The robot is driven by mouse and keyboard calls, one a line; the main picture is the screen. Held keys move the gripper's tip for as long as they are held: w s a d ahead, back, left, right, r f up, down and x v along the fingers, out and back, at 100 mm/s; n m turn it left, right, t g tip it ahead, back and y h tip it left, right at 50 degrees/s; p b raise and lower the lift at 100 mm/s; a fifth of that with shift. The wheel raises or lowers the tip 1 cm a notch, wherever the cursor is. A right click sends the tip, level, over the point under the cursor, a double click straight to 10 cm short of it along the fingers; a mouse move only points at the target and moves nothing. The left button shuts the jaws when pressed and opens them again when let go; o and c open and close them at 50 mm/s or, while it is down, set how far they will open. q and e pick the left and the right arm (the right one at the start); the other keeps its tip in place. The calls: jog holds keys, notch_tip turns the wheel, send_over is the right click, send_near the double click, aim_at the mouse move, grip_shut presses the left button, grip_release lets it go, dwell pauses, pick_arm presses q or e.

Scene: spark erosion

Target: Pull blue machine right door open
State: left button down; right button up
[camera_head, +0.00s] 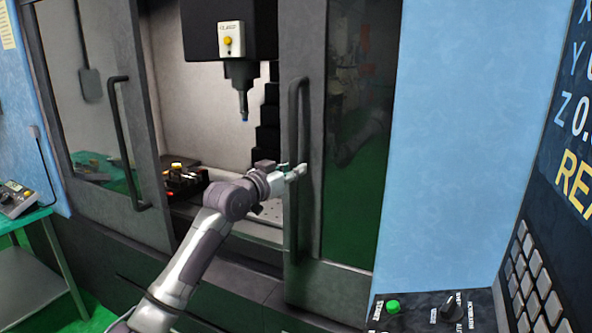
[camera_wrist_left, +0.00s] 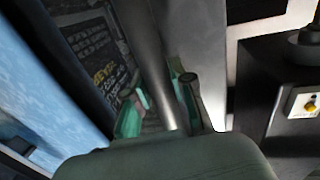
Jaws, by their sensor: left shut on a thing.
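The right door (camera_head: 350,150) of the blue machine has a dark frame and a tinted window, with a long vertical bar handle (camera_head: 293,110) along its left edge. My left gripper (camera_head: 297,172) is shut on this handle, at its middle to lower part. In the left wrist view, the handle (camera_wrist_left: 145,45) runs down between the two greenish fingers (camera_wrist_left: 158,112). A gap stands open between the right door and the left door (camera_head: 95,110), showing the machine's inside. My right gripper is not in view.
Inside the machine hangs a spindle head (camera_head: 240,75). The blue side panel (camera_head: 450,120) is right of the door, with a control panel (camera_head: 540,200) and green button (camera_head: 393,306) nearby. A green table (camera_head: 25,219) stands at left.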

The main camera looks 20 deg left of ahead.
pick_arm(q)
jog(key=c, duration=1.3)
grip_release()
jog(key=shift+a+r, duration=0.15)
jog(key=shift+a, duration=0.25)
jog(key=shift+o, duration=1.2)
jog(key=shift+w+a, duration=0.1)
jog(key=shift+a, duration=0.05)
jog(key=shift+o, duration=0.4)
jog(key=shift+a, duration=0.25)
jog(key=shift+d, duration=0.15)
jog(key=v, duration=1.2)
